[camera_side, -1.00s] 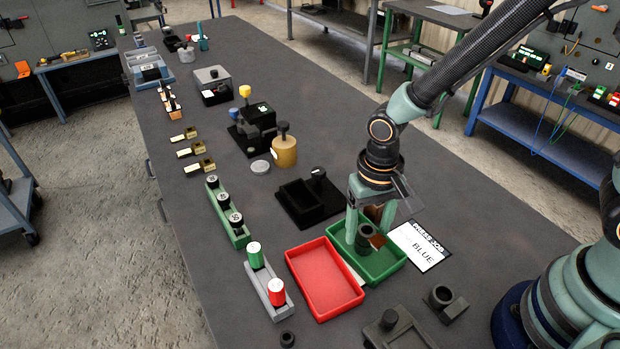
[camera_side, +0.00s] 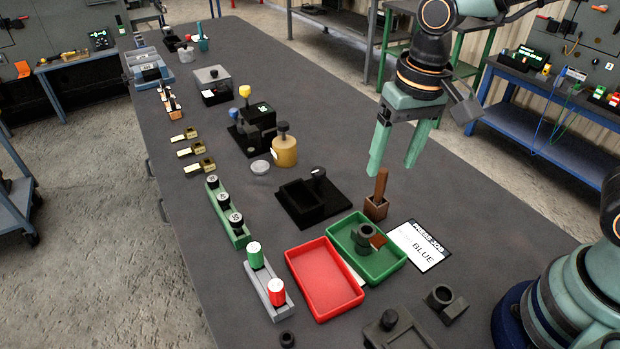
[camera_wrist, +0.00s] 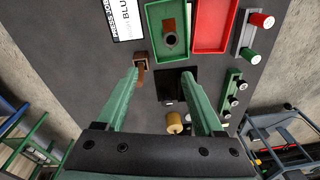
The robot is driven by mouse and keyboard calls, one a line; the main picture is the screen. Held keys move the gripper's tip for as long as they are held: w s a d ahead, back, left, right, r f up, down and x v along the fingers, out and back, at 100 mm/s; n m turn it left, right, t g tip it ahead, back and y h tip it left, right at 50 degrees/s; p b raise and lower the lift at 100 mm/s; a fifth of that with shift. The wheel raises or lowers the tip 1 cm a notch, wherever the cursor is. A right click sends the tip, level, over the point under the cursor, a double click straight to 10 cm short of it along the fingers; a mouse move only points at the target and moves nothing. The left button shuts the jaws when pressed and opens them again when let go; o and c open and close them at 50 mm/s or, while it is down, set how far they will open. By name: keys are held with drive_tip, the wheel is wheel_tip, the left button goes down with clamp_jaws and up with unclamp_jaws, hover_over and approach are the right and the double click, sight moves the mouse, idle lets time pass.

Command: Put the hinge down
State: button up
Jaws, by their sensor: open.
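A dark grey-green part with a round, hollow barrel (camera_side: 364,234), which I take to be the hinge, rests in the green tray (camera_side: 382,273). A small reddish-brown piece (camera_side: 379,240) lies against it. The part also shows in the wrist view (camera_wrist: 171,39), inside the green tray (camera_wrist: 154,22). My gripper (camera_side: 393,167) is open and empty, well above the table and behind the tray.
A brown block with an upright handle (camera_side: 377,205) stands just behind the green tray. A red tray (camera_side: 325,280) is to its left, a "BLUE" card (camera_side: 420,246) to its right. A black open box (camera_side: 312,197) stands behind. A similar barrelled part (camera_side: 445,302) lies in front.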

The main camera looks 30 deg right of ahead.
drive_tip(key=s+d+r+n+t, duration=0.2)
drive_tip(key=d+r+t, duration=0.2)
drive_tip(key=d, duration=0.7)
wheel_tip(320, 180, up, 2)
drive_tip(key=shift+s+r, duration=0.1)
drive_tip(key=shift+s, duration=0.05)
idle(0.6)
